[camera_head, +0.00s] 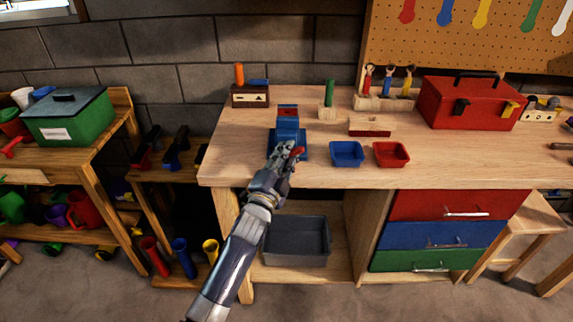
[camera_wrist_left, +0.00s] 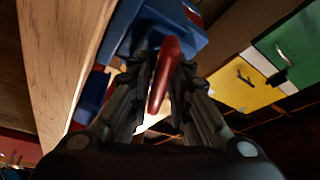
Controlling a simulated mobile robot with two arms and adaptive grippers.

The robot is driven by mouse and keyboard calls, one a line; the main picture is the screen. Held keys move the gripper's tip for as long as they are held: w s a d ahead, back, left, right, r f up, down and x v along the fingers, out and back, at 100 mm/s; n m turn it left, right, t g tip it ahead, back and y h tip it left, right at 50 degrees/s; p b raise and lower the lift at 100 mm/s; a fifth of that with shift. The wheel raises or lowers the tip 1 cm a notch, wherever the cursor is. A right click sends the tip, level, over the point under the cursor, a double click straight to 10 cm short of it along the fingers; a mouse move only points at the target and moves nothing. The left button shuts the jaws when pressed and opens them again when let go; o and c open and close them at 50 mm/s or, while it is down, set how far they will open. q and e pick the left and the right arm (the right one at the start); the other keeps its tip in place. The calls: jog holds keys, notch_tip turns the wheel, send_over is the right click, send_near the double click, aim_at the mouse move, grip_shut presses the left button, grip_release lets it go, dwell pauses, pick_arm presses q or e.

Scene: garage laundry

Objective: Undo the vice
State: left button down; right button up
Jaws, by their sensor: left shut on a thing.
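The blue vice (camera_head: 288,128) stands on the left part of the wooden workbench, with reddish parts at its top. My left gripper (camera_head: 288,152) reaches in at the vice's front and is shut on its red handle (camera_head: 298,151). In the left wrist view the red handle (camera_wrist_left: 164,75) lies between the two fingers, and the blue vice body (camera_wrist_left: 150,22) is just beyond. The gripper hides the vice's lower front. Whether anything sits between the jaws cannot be told. My right gripper is not in view.
A blue tray (camera_head: 347,162) and a red tray (camera_head: 391,163) lie right of the vice. Behind are a wooden box (camera_head: 250,102), a green-topped block (camera_head: 327,112) and a red toolbox (camera_head: 470,103). A grey bin (camera_head: 296,258) sits under the bench. The bench's front middle is partly clear.

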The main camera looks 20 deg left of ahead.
pick_arm(q)
jog(key=shift+n+t+y+b, duration=0.3)
jog(key=shift+n+b, duration=0.4)
jog(key=shift+n, duration=0.4)
jog(key=shift+r+n+y+b, duration=0.3)
jog(key=shift+n+y+b, duration=0.1)
jog(key=shift+n, duration=0.3)
jog(key=shift+a, duration=0.1)
jog(key=shift+r, duration=0.1)
jog(key=c, duration=1.6)
grip_release()
jog(key=shift+w, duration=0.1)
jog(key=shift+c, duration=0.2)
jog(key=shift+f, duration=0.2)
jog(key=shift+f, duration=0.15)
